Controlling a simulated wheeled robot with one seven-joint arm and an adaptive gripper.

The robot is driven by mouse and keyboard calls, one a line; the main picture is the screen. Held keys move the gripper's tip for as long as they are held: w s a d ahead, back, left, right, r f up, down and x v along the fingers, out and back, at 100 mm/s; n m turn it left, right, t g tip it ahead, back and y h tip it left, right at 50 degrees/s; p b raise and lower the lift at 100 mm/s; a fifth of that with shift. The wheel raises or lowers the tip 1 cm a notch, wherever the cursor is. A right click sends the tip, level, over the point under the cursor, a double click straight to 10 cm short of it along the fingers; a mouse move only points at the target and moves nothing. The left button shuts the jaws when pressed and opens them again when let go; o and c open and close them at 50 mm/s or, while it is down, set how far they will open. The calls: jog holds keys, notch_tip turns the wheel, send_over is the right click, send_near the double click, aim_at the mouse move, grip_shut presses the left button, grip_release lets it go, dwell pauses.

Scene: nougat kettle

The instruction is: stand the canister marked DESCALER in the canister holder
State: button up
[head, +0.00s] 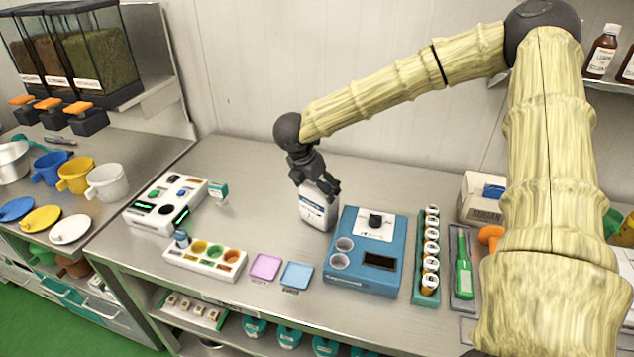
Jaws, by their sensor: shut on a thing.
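A white canister (316,212) with a blue-marked label stands out near the middle of the steel counter, just left of the blue device. Its label is too small to read, so I cannot confirm DESCALER. My gripper (319,190) is shut on its upper part from above, and its fingers hide the top. The canister looks slightly tilted. I cannot tell whether its base touches the counter. I cannot make out a canister holder for certain.
A blue device (365,250) with two round wells is close on the right, then a teal vial rack (428,258). Pink (266,266) and blue (297,275) trays and a white block with coloured wells (205,256) are in front. The counter behind is clear.

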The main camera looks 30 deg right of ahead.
jog(key=o, duration=1.7)
jog(key=shift+f, duration=0.1)
jog(key=shift+o, duration=0.3)
